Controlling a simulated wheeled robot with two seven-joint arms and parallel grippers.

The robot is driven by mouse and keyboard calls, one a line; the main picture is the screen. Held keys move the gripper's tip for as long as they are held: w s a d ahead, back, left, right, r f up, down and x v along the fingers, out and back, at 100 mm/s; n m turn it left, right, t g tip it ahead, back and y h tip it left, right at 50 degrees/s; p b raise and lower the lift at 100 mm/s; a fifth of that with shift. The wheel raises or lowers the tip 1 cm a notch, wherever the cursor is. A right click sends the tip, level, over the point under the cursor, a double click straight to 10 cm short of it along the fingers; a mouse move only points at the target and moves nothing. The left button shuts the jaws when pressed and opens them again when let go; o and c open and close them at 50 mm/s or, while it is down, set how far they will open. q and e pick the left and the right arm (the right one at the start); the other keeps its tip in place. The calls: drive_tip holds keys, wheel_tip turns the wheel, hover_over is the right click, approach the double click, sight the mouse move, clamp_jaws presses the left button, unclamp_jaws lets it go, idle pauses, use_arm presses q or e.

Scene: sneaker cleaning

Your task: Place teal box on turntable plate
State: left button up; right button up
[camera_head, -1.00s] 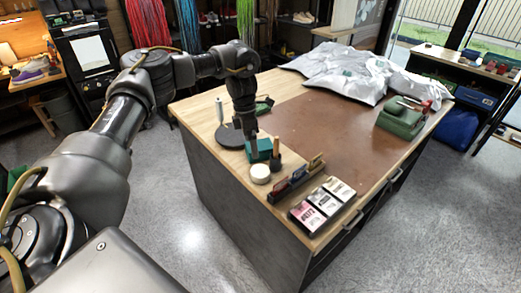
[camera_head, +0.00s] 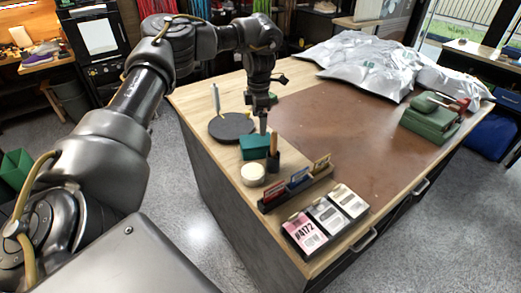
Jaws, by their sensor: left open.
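The teal box (camera_head: 254,149) stands upright on the wooden worktop, at the front right edge of the dark round turntable plate (camera_head: 228,129). In the picture its top meets the plate's rim; I cannot tell whether they touch. My left gripper (camera_head: 263,126) points down just behind and above the box's right side. It is open and seems to hold nothing, though its fingers show small and partly merge. My right gripper is not in view.
A round white tin (camera_head: 252,174) and a dark cup with a brown handle (camera_head: 273,158) stand close in front of the box. A rack of small packs (camera_head: 296,182) and several cartons (camera_head: 326,217) lie further front. The brown mat (camera_head: 345,130) is mostly clear.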

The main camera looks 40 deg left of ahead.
sight(256, 140)
use_arm(q)
drive_tip(key=shift+f, duration=0.1)
drive_tip(key=shift+s+f, duration=0.1)
drive_tip(key=shift+f, duration=0.15)
wheel_tip(256, 140, down, 5)
drive_tip(key=shift+a+r+p, duration=0.1)
drive_tip(key=shift+p, duration=0.5)
drive_tip(key=shift+s, duration=0.15)
drive_tip(key=f, duration=0.1)
drive_tip(key=f+p, duration=0.1)
drive_tip(key=f, duration=0.1)
drive_tip(key=f+p, duration=0.1)
drive_tip(key=f, duration=0.1)
drive_tip(key=shift+a, duration=0.4)
drive_tip(key=shift+c, duration=0.7)
drive_tip(key=c, duration=1.2)
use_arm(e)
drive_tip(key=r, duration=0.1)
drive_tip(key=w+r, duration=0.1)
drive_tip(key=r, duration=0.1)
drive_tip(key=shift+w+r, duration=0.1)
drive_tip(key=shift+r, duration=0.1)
